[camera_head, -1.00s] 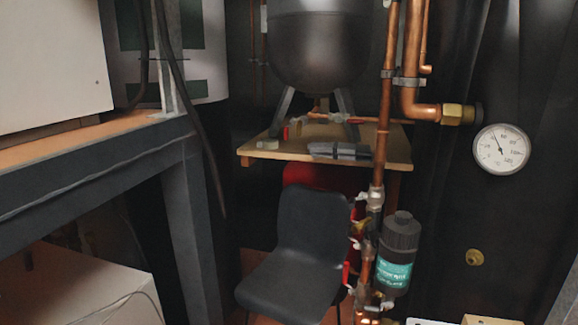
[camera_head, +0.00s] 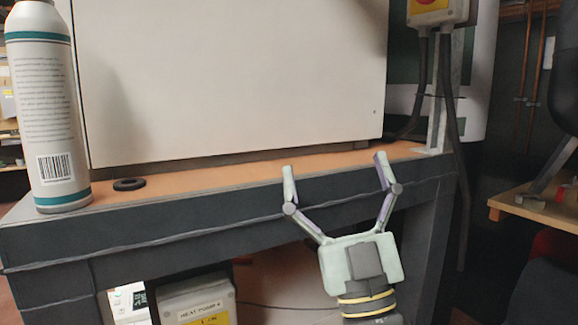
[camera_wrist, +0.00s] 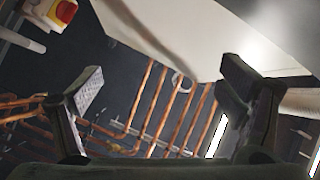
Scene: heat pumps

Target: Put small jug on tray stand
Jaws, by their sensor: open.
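My gripper (camera_head: 336,180) is open and empty in the head view, in front of the edge of the wooden-topped bench (camera_head: 250,178). Its two fingers point up and stand wide apart. In the wrist view the open fingers (camera_wrist: 165,95) show with nothing between them. I do not see a small jug or a tray stand in either current view.
A tall white and teal bottle (camera_head: 45,110) stands at the bench's left end, with a black ring (camera_head: 129,184) beside it. A large white box (camera_head: 230,80) fills most of the bench top. A wooden table (camera_head: 540,205) is at the right.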

